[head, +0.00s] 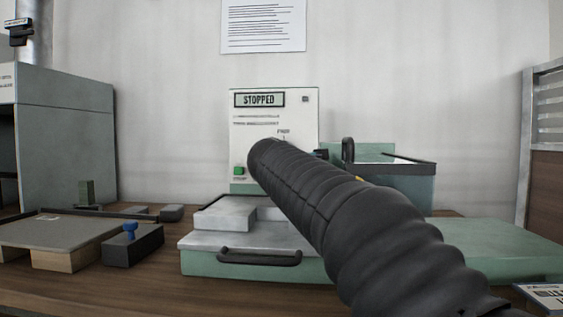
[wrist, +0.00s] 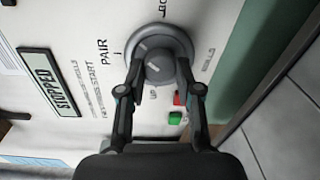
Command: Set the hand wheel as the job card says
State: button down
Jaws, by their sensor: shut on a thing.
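A grey round knob (wrist: 158,48) with a pale pointer line sits on the white control panel (head: 300,120) in the wrist view. Marks around it include "PAIR"; others are cut off or hard to read. My gripper (wrist: 161,82) is shut on the knob, one finger on each side. In the head view my black-sleeved arm hides the knob and gripper. The panel display (head: 259,99) reads "STOPPED". I cannot tell whether this knob is the hand wheel. A printed sheet (head: 263,25) hangs on the wall above, its text too small to read.
A green button (wrist: 175,118) and a red button (wrist: 179,100) are close to my fingers. A pale green machine with a handled tray (head: 240,258) stands below the panel. A grey box (head: 65,135) and a board on blocks (head: 62,232) are at left. A card (head: 545,296) lies bottom right.

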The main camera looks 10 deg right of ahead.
jog(key=m, duration=1)
jog(key=shift+m, duration=0.3)
dwell(0.4)
jog(key=c, duration=0.8)
grip_release()
jog(key=v, duration=1.2)
jog(key=shift+f, duration=0.2)
